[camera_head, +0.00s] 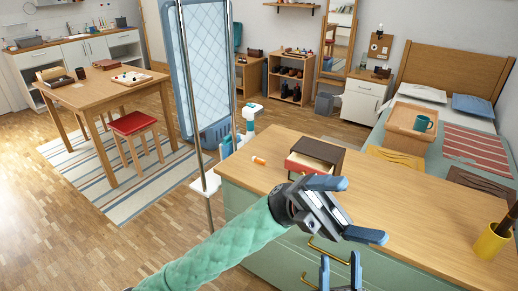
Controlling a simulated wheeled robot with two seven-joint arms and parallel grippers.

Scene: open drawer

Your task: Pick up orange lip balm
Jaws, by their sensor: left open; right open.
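The orange lip balm (259,160) is a small orange cylinder with a pale end. It lies on its side on the wooden top of the green cabinet (415,215), near its far left corner. My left gripper (365,210) is over the cabinet top, right of and nearer than the lip balm, apart from it. Its blue-tipped fingers are spread and empty, pointing right. My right gripper (340,257) shows only its blue fingertips at the bottom edge, apart and with nothing seen between them; the rest is out of frame.
A small dark box with a red-lined open drawer (309,164) stands right of the lip balm, behind my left gripper. A yellow cup (491,241) holding a brown-handled item is at the right. A metal-framed stand (208,185) rises left of the cabinet. The middle of the top is mostly clear.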

